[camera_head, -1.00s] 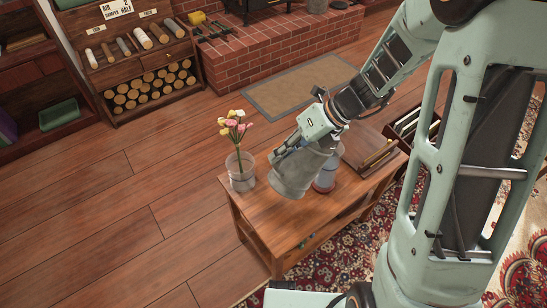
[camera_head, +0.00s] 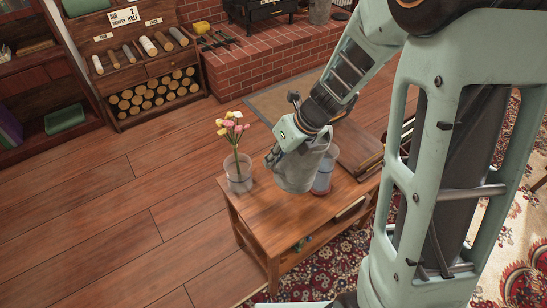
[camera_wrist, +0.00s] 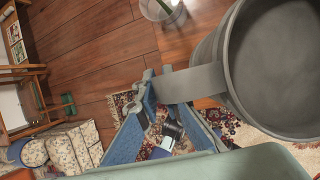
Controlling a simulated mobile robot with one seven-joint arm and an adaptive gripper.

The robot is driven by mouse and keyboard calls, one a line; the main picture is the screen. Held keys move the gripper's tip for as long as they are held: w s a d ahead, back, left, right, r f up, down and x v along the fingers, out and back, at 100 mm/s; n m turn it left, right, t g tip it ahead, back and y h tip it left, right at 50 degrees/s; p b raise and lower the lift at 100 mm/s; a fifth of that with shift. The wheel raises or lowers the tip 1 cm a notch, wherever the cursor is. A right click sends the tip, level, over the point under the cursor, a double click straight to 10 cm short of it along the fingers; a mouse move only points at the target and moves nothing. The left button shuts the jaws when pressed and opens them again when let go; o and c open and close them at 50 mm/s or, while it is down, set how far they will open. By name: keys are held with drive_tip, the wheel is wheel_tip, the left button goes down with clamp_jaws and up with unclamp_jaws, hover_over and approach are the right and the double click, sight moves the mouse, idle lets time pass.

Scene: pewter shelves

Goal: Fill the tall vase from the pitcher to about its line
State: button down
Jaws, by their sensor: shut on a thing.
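The grey metal pitcher (camera_head: 297,172) is held above the coffee table, looking near upright. My gripper (camera_head: 280,155) is shut on its handle; the wrist view shows the fingers (camera_wrist: 164,88) around the flat handle strap, with the pitcher (camera_wrist: 213,50) at the right. Its open mouth shows a plain grey inside; I cannot tell the liquid level. The clear vase (camera_head: 239,179) with pink and yellow tulips stands on the table's left end, left of the pitcher and apart from it. Its rim area shows at the top of the wrist view (camera_wrist: 160,10). No fill line can be made out.
A clear glass vessel (camera_head: 322,182) with something reddish low in it stands just right of the pitcher. A brown board or book (camera_head: 357,150) lies on the table (camera_head: 278,212) behind it. A brick hearth (camera_head: 245,65) and log rack stand at the back.

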drive_tip(key=shift+w+d+r+t+h+p, duration=0.15)
drive_tip(key=shift+r+t+h+p, duration=0.3)
drive_tip(key=shift+p, duration=0.5)
drive_tip(key=shift+w+d+f+n+t+h+p, duration=0.25)
drive_tip(key=shift+n+t+h+p, duration=0.1)
drive_tip(key=shift+h+p, duration=0.4)
